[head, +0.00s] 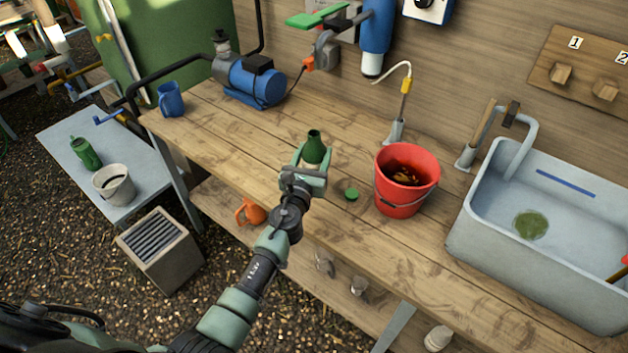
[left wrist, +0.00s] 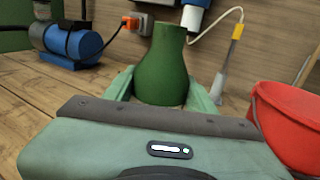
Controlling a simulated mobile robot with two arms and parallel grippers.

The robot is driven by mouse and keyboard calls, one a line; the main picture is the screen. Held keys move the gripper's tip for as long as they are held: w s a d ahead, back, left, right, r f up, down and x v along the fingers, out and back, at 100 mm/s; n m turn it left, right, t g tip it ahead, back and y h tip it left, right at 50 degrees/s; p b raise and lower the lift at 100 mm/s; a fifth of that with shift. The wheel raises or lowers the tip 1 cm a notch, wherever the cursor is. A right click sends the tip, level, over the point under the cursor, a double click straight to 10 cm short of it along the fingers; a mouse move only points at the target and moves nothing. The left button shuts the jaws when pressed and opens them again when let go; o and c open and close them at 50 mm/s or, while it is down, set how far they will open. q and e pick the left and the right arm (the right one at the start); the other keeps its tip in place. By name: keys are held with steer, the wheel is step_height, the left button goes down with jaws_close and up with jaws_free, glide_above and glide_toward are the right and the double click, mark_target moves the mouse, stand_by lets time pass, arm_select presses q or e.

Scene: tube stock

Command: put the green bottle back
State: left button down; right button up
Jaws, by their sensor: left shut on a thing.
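A green bottle (head: 314,146) with a narrow neck stands upright between the fingers of my left gripper (head: 307,172), over the wooden workbench. My left gripper is shut on it. A second green bottle (head: 86,153) stands on the grey side table at the left. My right gripper is not in view.
A green cap (head: 351,194) lies on the workbench (head: 215,125), between the gripper and a red bucket (head: 405,205). A blue pump (head: 255,84) and blue mug (head: 171,99) stand left. The sink (head: 545,250) is right. A white bucket (head: 114,187) stands on the side table (head: 58,133).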

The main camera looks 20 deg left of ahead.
mark_target(314, 168)
arm_select(q)
steer(key=shift+f+b, duration=2.25)
steer(key=shift+f, duration=0.5)
steer(key=shift+r, duration=0.1)
steer(key=c, duration=0.5)
jaws_free()
steer(key=shift+s, duration=0.15)
steer(key=s, duration=0.8)
steer(key=s+p, duration=0.1)
steer(key=s, duration=0.2)
steer(key=shift+s+d, duration=0.3)
steer(key=shift+s, duration=0.1)
